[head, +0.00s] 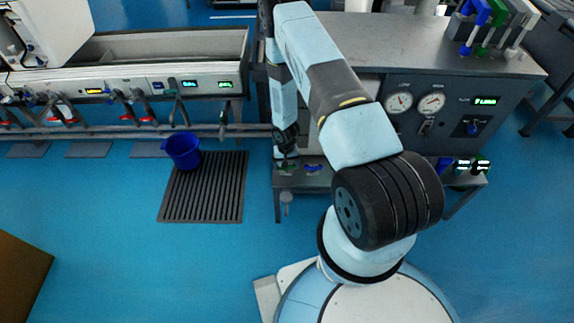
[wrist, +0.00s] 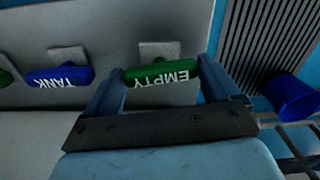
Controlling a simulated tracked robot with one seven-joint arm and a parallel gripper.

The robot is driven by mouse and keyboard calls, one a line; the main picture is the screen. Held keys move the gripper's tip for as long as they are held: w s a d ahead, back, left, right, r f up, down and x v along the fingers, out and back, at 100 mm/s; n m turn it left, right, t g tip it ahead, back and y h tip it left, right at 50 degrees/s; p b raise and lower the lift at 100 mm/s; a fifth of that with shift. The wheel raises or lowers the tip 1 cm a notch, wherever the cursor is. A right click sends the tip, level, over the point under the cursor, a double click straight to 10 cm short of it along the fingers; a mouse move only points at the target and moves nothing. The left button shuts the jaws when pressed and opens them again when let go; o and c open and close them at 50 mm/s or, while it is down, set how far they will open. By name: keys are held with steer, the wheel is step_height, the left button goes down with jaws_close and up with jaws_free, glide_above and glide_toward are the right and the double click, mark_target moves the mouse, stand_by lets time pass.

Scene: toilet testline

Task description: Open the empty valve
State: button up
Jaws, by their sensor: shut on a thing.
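The empty valve has a green handle (wrist: 165,74) with white "EMPTY" lettering, upside down in the wrist view. It sits on a light grey panel (wrist: 120,98). My gripper (wrist: 161,72) has one finger at each end of this handle and is shut on it. In the head view my gripper (head: 286,155) reaches down to the low shelf at the front of the grey bench, and the green handle (head: 283,168) is only partly visible below it. A blue handle marked "TANK" (wrist: 60,76) lies to the left in the wrist view, outside my fingers.
Another green handle (wrist: 5,76) is cut off at the wrist view's left edge. A blue bucket (head: 183,151) stands on a dark slatted floor grate (head: 205,205) left of the bench. The bench (head: 475,85) carries gauges.

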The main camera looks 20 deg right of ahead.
steer(key=n, duration=0.4)
steer(key=shift+d, duration=0.1)
steer(key=shift+n, duration=1.4)
steer(key=o, duration=0.8)
steer(key=shift+w+r, duration=0.1)
steer(key=shift+r, duration=0.55)
step_height(320, 180, up, 12)
steer(key=shift+r, duration=0.2)
